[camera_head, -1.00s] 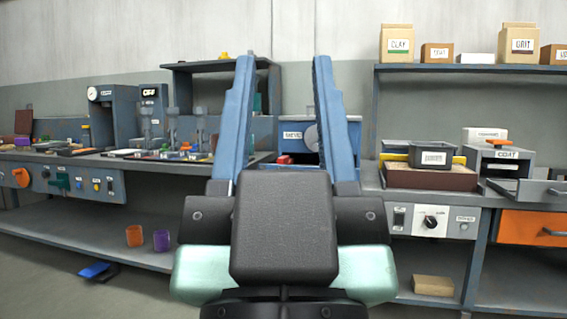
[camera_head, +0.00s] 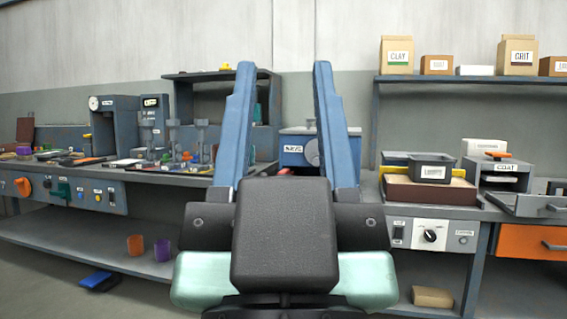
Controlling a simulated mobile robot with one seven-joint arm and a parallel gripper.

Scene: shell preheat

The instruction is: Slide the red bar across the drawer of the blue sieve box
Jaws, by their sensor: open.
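The blue sieve box (camera_head: 293,150) stands on the bench at the centre, behind my raised gripper. It has a white label and a round grey part on its front. A small piece of red (camera_head: 285,171) shows low at its front, just above my gripper's dark body. It may be the red bar, but most of it is hidden. The box's drawer and how the bar sits cannot be made out. My gripper (camera_head: 284,70) is open and empty, its two long blue fingers pointing up in front of the box, with no contact visible.
The left bench (camera_head: 150,173) holds several machines and small parts. On the right bench stand a dark grey tray (camera_head: 432,160) on a brown block and a box labelled COAT (camera_head: 497,178). A high shelf (camera_head: 470,79) carries bags and boxes. An orange cup (camera_head: 135,245) stands on the lower shelf.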

